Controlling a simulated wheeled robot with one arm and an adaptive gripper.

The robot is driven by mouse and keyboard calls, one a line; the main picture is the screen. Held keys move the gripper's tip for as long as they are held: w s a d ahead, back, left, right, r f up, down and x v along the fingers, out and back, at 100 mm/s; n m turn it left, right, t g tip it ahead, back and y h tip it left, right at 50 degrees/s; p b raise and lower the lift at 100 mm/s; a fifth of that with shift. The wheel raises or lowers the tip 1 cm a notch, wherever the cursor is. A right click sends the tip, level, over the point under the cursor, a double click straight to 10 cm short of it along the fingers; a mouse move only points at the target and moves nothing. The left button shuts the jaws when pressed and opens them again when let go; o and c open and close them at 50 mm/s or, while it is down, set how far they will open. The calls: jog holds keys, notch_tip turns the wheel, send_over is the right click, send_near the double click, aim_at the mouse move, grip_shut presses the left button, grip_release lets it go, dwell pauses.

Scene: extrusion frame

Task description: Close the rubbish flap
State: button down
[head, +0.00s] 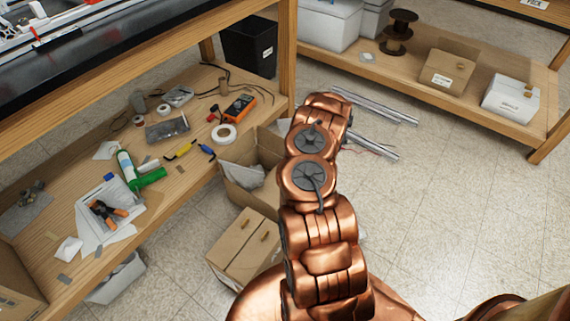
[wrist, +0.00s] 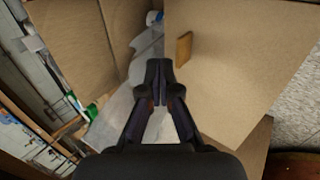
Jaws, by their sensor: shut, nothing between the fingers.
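In the head view an open cardboard box (head: 236,178) with pale paper or plastic inside stands on the floor, partly behind my arm. Nearer is another cardboard box (head: 234,262), with two top panels lying flat that each carry a small tab. In the wrist view a broad cardboard flap (wrist: 230,75) with a tan tab (wrist: 184,50) stands on the right, and another cardboard panel (wrist: 70,40) is at the upper left. My gripper (wrist: 158,98) is shut and empty at the gap between them, close to the right flap. Contact is unclear. I cannot tell which box is the rubbish one.
A wooden bench (head: 190,185) with tools, tape and a green bottle is at the left, close to the boxes. A lower shelf (head: 470,98) with boxes is at the back right. Metal extrusions (head: 375,104) lie on the floor. The floor at the right is clear.

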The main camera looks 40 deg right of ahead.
notch_tip(320, 180, up, 12)
jog(key=p, duration=0.2)
jog(key=shift+f, duration=0.2)
jog(key=shift+s, duration=0.1)
